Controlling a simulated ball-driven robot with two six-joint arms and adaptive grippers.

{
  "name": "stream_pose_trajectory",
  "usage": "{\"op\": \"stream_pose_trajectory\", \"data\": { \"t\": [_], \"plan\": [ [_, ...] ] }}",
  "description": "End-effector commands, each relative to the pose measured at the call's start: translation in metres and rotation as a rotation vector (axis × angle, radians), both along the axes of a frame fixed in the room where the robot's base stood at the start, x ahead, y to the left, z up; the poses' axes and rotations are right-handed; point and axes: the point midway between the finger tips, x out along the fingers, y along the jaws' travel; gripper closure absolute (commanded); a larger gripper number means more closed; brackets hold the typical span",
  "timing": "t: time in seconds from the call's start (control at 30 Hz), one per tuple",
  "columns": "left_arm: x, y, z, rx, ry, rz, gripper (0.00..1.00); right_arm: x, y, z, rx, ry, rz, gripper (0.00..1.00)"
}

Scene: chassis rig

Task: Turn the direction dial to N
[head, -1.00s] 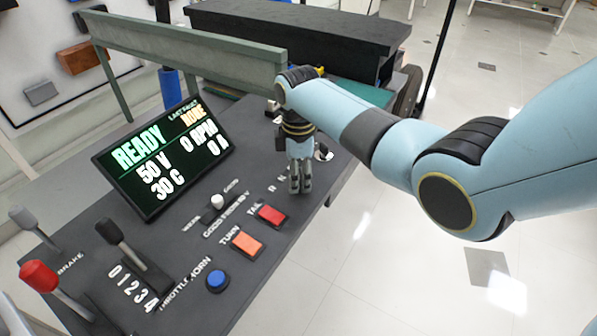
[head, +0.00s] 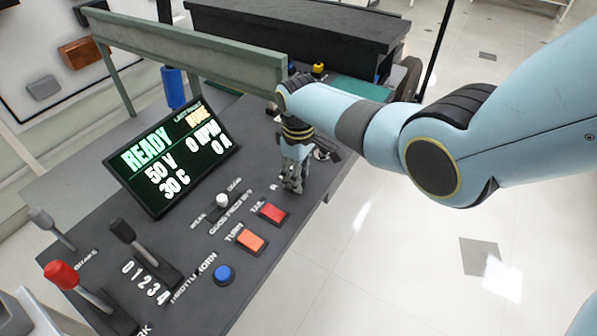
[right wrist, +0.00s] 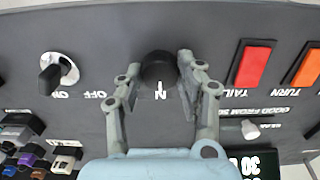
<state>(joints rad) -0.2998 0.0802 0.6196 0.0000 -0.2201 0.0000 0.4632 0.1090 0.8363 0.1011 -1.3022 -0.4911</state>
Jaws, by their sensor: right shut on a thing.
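The direction dial (right wrist: 158,68) is a round black knob on the dark console, seen in the right wrist view. A white letter N shows at its edge, on the side toward my wrist; I cannot clearly make out the dial's pointer. My right gripper (right wrist: 159,72) has one finger on each side of the knob and is shut on it. In the head view my right gripper (head: 292,184) points down at the console and hides the dial. An R label shows just left of the fingers there. My left gripper is in neither view.
A red TAIL button (head: 272,212), an orange TURN button (head: 251,240) and a blue HORN button (head: 222,274) lie near the gripper. An ON/OFF switch (right wrist: 58,74) is on its other side. A tilted screen (head: 172,157) reads READY. Levers stand at lower left.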

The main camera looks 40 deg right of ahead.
Motion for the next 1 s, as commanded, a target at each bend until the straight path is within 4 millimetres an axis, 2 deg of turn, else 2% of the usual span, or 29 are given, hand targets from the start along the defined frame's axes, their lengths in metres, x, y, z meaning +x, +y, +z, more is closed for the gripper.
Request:
{"op": "stream_pose_trajectory", "data": {
  "t": [0.5,0.53,0.7,1.0],
  "plan": [
    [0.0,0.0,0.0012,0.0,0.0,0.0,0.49,0.0004,0.0001,0.0001,0.0,-0.001,-0.024,0.96],
    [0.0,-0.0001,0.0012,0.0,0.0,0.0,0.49,0.0004,0.0002,0.0001,0.0,-0.001,-0.024,0.62],
    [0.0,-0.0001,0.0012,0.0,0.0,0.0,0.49,0.0003,0.0,0.0001,0.0,-0.001,-0.023,0.4],
    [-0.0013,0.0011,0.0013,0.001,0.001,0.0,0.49,0.0006,-0.0001,0.0016,-0.001,-0.001,-0.023,0.4]
  ]
}}
